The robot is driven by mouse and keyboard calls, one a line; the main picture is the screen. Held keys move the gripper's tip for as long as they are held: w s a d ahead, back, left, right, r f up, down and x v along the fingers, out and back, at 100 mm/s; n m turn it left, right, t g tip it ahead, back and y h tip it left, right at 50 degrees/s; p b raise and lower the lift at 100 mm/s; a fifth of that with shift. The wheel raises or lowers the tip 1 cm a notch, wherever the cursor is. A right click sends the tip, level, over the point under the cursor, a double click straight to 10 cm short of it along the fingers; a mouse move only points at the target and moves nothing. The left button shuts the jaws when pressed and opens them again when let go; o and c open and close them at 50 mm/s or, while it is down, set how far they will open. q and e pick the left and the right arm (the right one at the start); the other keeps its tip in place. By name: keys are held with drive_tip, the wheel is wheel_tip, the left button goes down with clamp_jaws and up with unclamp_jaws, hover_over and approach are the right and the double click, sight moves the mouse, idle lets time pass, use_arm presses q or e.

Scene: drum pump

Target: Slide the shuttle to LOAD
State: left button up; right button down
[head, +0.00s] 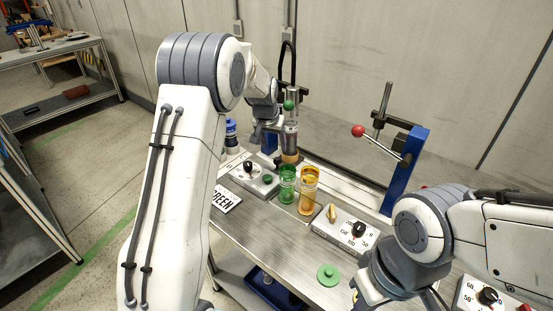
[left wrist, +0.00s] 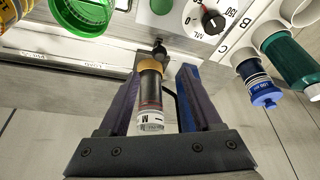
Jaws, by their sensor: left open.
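My left gripper (head: 272,143) is at the rail behind the green and amber cups. In the left wrist view my left gripper (left wrist: 160,72) is open, its dark fingers on either side of a cylinder (left wrist: 150,92) with a tan collar, dark body and white end label. I cannot tell whether the fingers touch it. A small black knob (left wrist: 159,50) is just beyond the collar.
A green cup (head: 287,185) and an amber cup (head: 308,190) stand on the bench. Dial boxes (head: 345,228) (head: 252,178) sit beside them. A blue press (head: 412,165) with a red-balled lever (head: 359,131) rises at the right.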

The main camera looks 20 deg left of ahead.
sight(277, 159)
use_arm(q)
drive_tip(key=p+x, duration=0.1)
drive_tip(key=x, duration=0.8)
drive_tip(key=shift+f, duration=0.15)
clamp_jaws()
drive_tip(key=shift+d, duration=0.1)
idle(1.0)
